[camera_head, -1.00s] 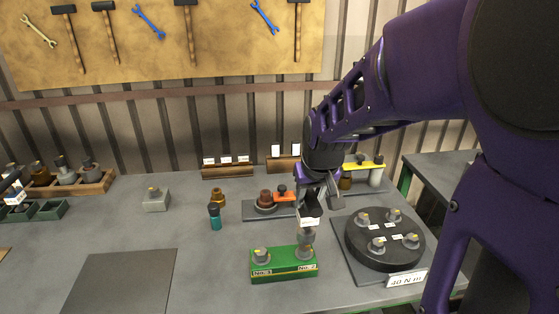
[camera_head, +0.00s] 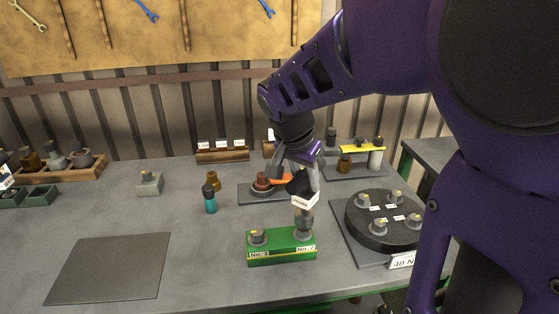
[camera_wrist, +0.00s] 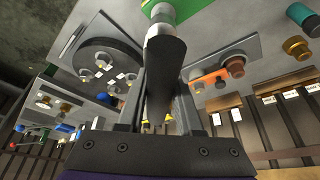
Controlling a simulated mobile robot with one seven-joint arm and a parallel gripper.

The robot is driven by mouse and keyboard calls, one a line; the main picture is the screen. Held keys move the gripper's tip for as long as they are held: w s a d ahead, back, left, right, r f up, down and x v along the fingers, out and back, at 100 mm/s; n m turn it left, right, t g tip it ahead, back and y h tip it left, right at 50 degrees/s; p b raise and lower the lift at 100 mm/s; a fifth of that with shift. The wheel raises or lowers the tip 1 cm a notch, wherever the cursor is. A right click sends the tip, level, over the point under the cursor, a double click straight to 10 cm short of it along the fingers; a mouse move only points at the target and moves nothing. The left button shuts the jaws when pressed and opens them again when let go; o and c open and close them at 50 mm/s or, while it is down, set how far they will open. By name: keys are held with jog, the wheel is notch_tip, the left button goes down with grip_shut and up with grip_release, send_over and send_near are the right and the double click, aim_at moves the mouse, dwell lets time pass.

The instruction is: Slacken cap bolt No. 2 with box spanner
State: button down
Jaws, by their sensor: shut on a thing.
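The green block (camera_head: 264,258) stands on the bench, with one bolt at each end. The cap bolt at the right end, labelled No. 2 (camera_head: 303,236), is mostly covered by the grey socket of the box spanner (camera_head: 305,216). The spanner stands roughly upright and appears to sit over that bolt. My gripper (camera_head: 303,185) is shut on the spanner's upper part, just above a white tag. In the wrist view the dark spanner (camera_wrist: 166,75) runs between my fingers to its grey end against the green block (camera_wrist: 200,8). The left-end bolt (camera_head: 257,237) is uncovered.
A black round disc (camera_head: 372,238) with several bolts lies on a plate at right. A plate with a brown part and an orange-topped tool (camera_head: 281,180) is behind my gripper. A teal-and-black bottle-like item (camera_head: 210,202) stands left. A bare grey mat (camera_head: 110,268) lies front left.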

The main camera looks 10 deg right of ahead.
jog(key=m+b, duration=0.1)
jog(key=m, duration=0.1)
jog(key=m+g+h, duration=0.1)
jog(key=shift+w+f+m+b, duration=0.1)
jog(key=shift+f+m+b, duration=0.2)
jog(key=shift+m+b, duration=0.1)
jog(key=m+g, duration=0.1)
jog(key=m, duration=0.2)
jog(key=shift+b, duration=0.4)
